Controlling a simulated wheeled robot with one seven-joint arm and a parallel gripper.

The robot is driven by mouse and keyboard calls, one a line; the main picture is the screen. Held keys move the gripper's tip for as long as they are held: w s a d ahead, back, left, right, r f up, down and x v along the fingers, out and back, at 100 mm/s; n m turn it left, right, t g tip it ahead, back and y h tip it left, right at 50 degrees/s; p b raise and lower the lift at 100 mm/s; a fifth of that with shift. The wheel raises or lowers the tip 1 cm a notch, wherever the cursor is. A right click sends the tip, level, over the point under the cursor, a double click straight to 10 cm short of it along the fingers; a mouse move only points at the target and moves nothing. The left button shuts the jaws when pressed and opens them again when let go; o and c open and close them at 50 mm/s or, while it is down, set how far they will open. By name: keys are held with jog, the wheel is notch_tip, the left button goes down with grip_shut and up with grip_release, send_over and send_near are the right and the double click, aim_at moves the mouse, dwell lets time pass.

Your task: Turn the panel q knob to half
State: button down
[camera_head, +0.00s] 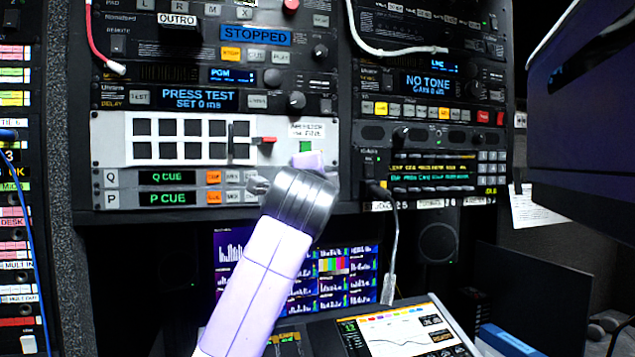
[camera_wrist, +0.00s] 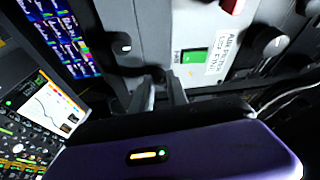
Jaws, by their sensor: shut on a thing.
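The grey Q panel (camera_head: 125,190) is at the middle left in the head view, with rows marked Q CUE (camera_head: 167,177) and P CUE (camera_head: 167,198). My gripper (camera_head: 258,185) is at the right end of these rows, beside their orange and grey buttons. In the wrist view, the two dark fingers of my gripper (camera_wrist: 158,92) reach the lower edge of the grey panel face. They are shut on the panel q knob, which is mostly hidden between them. Its turn angle cannot be read.
A red lever (camera_head: 265,140) sits just above, right of the dark square buttons. A green display (camera_wrist: 194,56) is close to the fingers in the wrist view. A white cable (camera_head: 392,240) hangs to the right. Monitors (camera_head: 345,275) and a lit console screen (camera_head: 405,330) lie below.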

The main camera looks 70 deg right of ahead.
jog(key=shift+s+d+r+m+y+p, duration=0.1)
jog(key=shift+m+y+p, duration=0.75)
jog(key=shift+m, duration=0.95)
jog(key=shift+a+r+m+y+p, duration=0.15)
jog(key=shift+m+y+p, duration=0.65)
jog(key=shift+m, duration=1)
jog(key=shift+s+d+r+m+y+p, duration=0.15)
jog(key=shift+m+y+p, duration=0.7)
jog(key=shift+m, duration=0.95)
jog(key=shift+w+f, duration=0.1)
jog(key=shift+f, duration=0.05)
jog(key=c, duration=1.3)
grip_release()
jog(key=b+v, duration=0.2)
jog(key=v, duration=0.5)
jog(key=shift+s+a+r, duration=0.2)
jog(key=shift+a, duration=0.1)
